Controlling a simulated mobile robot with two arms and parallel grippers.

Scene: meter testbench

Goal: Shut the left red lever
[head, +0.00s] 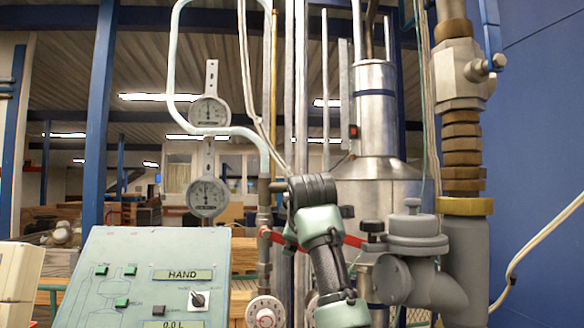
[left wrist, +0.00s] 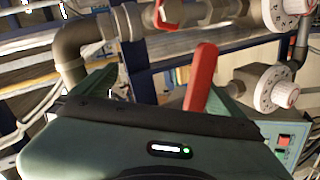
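In the head view, one red lever (head: 278,238) shows just left of my arm, on the thin vertical pipe. Another red piece (head: 352,241) shows just right of my arm. The black and green end of my left arm (head: 314,205) is in front of the space between them. In the left wrist view, my left gripper's green housing (left wrist: 150,140) fills the lower part. A red lever (left wrist: 201,78) stands up just beyond its edge, its lower end hidden. Another red lever (left wrist: 167,13) is at the top, on a pipe. My right gripper is out of view.
A green control panel (head: 135,270) stands at lower left. Two round gauges (head: 207,197) hang behind it. A white dial (head: 265,313) is at the bottom. A steel vessel (head: 375,130) and thick piping (head: 462,240) crowd the right side of my arm.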

